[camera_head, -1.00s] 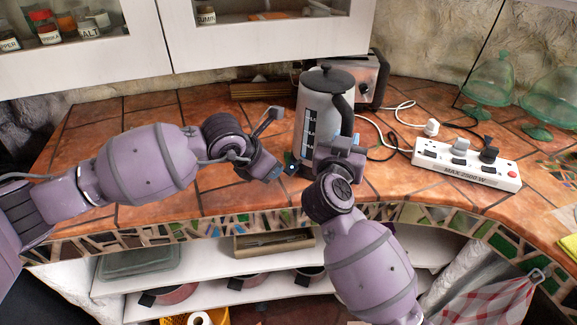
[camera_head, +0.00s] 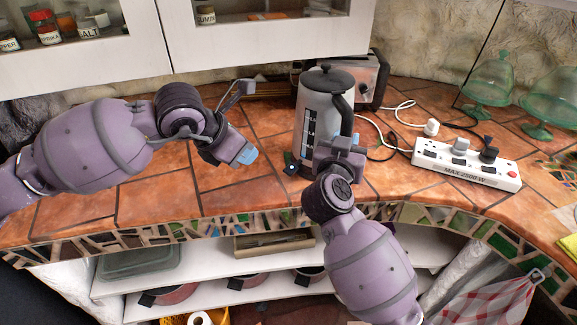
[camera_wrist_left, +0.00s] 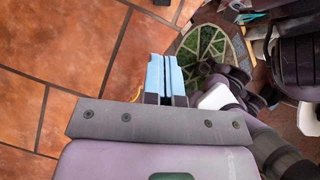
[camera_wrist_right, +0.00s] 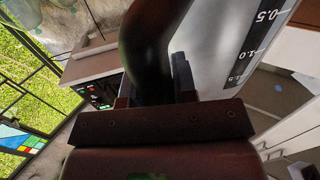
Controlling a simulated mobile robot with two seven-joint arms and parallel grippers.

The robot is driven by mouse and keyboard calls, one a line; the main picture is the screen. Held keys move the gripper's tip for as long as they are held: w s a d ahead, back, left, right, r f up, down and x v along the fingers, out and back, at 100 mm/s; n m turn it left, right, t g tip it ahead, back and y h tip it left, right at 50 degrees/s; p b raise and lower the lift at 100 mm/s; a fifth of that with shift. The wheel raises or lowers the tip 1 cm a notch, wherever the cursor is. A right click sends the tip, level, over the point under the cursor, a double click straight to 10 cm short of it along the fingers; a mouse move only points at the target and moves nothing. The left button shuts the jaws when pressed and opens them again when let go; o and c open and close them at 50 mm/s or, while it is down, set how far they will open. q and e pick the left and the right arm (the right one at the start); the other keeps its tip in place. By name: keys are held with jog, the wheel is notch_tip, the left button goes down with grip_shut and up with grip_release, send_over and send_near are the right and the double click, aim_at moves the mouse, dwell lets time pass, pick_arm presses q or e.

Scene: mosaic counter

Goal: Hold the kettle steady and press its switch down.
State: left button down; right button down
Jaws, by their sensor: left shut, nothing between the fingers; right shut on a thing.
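The kettle (camera_head: 312,115) stands upright on the tiled counter, silver with a dark lid, a black handle and a water scale. Its small dark switch (camera_head: 290,160) shows at the lower left of its base. My right gripper (camera_head: 342,146) is shut on the kettle's handle; the right wrist view shows the black handle (camera_wrist_right: 150,50) between the fingers. My left gripper (camera_head: 246,154) is shut and empty, left of the kettle and apart from the switch. Its blue fingertips (camera_wrist_left: 163,75) touch each other in the left wrist view.
A white power strip (camera_head: 466,165) with plugs and cables lies right of the kettle. A toaster-like metal appliance (camera_head: 368,78) stands behind it. Green glass stands (camera_head: 490,80) are at the far right. The counter front left of the kettle is clear.

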pick_arm(q)
jog(key=shift+v, duration=1.35)
pick_arm(e)
jog(key=c, duration=0.8)
grip_release()
jog(key=shift+s, duration=0.15)
